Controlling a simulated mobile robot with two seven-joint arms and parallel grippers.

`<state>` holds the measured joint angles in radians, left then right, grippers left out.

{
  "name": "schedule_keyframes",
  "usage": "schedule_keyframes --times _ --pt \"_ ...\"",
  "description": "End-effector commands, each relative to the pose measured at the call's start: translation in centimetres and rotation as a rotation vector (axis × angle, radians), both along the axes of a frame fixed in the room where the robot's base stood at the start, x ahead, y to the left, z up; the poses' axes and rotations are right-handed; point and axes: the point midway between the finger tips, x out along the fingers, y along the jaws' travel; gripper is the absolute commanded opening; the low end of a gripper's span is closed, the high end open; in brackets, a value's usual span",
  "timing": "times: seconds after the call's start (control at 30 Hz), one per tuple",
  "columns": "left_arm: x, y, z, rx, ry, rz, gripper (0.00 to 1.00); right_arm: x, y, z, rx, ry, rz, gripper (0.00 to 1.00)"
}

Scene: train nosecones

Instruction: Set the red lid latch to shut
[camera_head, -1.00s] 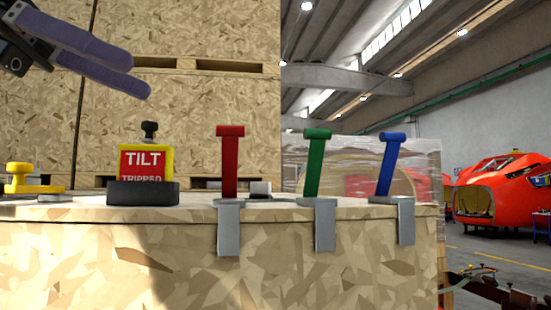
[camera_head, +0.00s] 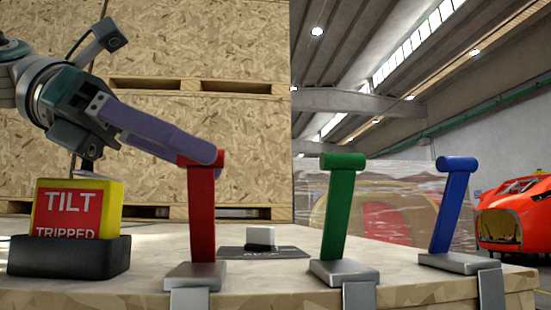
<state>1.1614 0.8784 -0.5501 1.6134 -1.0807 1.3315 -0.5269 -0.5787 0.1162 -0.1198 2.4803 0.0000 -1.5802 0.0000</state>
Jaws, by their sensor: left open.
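The red lid latch (camera_head: 202,222) is a T-shaped lever on a grey metal base at the front edge of the crate lid. It stands nearly upright, with its crossbar at the top. My left gripper (camera_head: 213,154) comes in from the left with its purple fingers at the red crossbar, overlapping it in the picture. The gripper is open. Its two fingers nearly line up from here, so I cannot tell whether they straddle or touch the crossbar. My right gripper is not in view.
A green latch (camera_head: 337,215) and a blue latch (camera_head: 450,212) stand to the right on the crate lid (camera_head: 290,285). A yellow-and-red TILT TRIPPED indicator (camera_head: 75,212) in a black holder is at the left. A small grey-white block (camera_head: 261,238) sits behind the latches.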

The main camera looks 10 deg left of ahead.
Motion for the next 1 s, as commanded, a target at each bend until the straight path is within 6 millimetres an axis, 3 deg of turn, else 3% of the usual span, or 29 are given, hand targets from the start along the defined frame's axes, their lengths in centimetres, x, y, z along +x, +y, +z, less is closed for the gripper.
schedule_keyframes --times 0.03,0.2,0.6,1.0 --pt "0.2 -0.9 0.1 0.000 0.004 -0.004 0.52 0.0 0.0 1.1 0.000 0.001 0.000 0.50" --pt "0.7 -3.1 -0.9 -0.001 0.002 -0.002 0.52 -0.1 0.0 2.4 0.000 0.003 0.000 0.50" --pt "1.0 -3.9 -1.7 -0.001 -0.001 0.000 0.52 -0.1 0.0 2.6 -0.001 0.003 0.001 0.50" --pt "1.0 -3.9 -1.6 -0.001 -0.002 0.001 0.07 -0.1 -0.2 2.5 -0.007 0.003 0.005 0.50"
